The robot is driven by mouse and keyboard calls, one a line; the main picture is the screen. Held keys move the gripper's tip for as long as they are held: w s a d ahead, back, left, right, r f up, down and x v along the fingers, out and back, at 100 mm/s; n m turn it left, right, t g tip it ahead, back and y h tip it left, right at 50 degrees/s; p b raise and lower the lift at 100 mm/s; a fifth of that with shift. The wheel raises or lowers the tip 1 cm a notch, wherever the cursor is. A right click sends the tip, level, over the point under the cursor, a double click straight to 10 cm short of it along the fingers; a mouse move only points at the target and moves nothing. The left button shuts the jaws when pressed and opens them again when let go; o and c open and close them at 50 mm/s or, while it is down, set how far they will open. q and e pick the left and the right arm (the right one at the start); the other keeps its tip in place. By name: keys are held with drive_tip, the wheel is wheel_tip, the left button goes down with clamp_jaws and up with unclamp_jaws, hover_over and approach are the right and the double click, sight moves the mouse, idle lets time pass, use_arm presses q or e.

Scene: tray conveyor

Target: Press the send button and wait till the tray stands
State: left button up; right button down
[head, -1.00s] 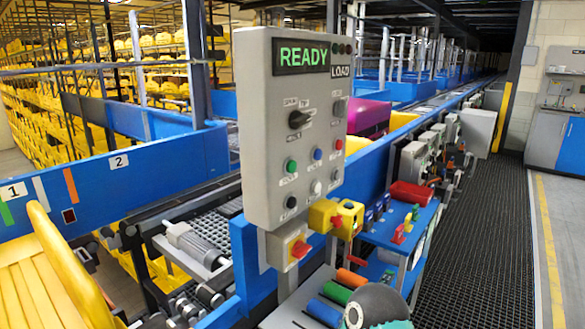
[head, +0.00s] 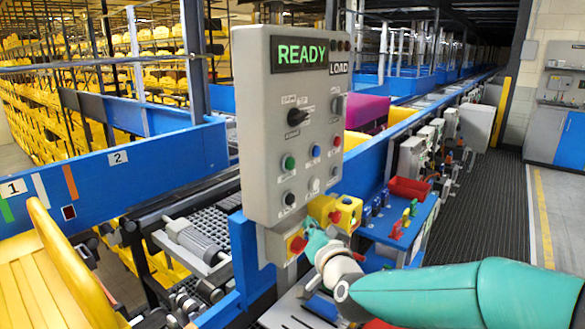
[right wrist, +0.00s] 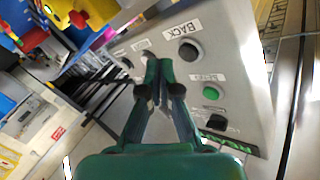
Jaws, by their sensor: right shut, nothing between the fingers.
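The grey control panel (head: 262,135) stands upright in the head view, its display reading READY with LOAD beside it. A green button (head: 290,162) is on its lower left; it also shows in the right wrist view (right wrist: 210,93), its label too blurred to read surely. A black button (right wrist: 188,51) marked BACK lies near it. My right gripper (head: 314,240) is by the panel's lower edge, below the buttons. In the right wrist view its shut, empty fingertips (right wrist: 155,65) appear apart from the green button. My left gripper is out of view. Which tray is meant, I cannot tell.
A yellow box (head: 345,213) and a red-knobbed yellow switch (head: 297,244) sit close to my right gripper. A blue shelf (head: 400,225) with small coloured parts is at right. A magenta tote (head: 368,112) is behind the panel. A yellow slatted chute (head: 50,265) is at left.

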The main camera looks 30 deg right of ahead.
sight(290, 164)
drive_tip(key=s+d+r+m+h, duration=0.1)
drive_tip(key=s+d+r, duration=0.1)
drive_tip(key=r, duration=0.3)
drive_tip(key=s+d+r+m+t+h, duration=0.1)
drive_tip(key=d+r+h, duration=0.1)
drive_tip(key=r, duration=0.4)
drive_tip(key=shift+s+r+m+t, duration=0.25)
drive_tip(key=shift+s+m+t, duration=0.05)
drive_tip(key=shift+s+m, duration=0.1)
drive_tip(key=shift+w, duration=0.15)
drive_tip(key=w+a+p, duration=0.3)
drive_tip(key=w, duration=0.5)
drive_tip(key=shift+a, duration=0.15)
drive_tip(key=shift+w, duration=0.1)
idle(0.5)
drive_tip(key=shift+w+a, duration=0.15)
drive_tip(key=shift+w, duration=0.1)
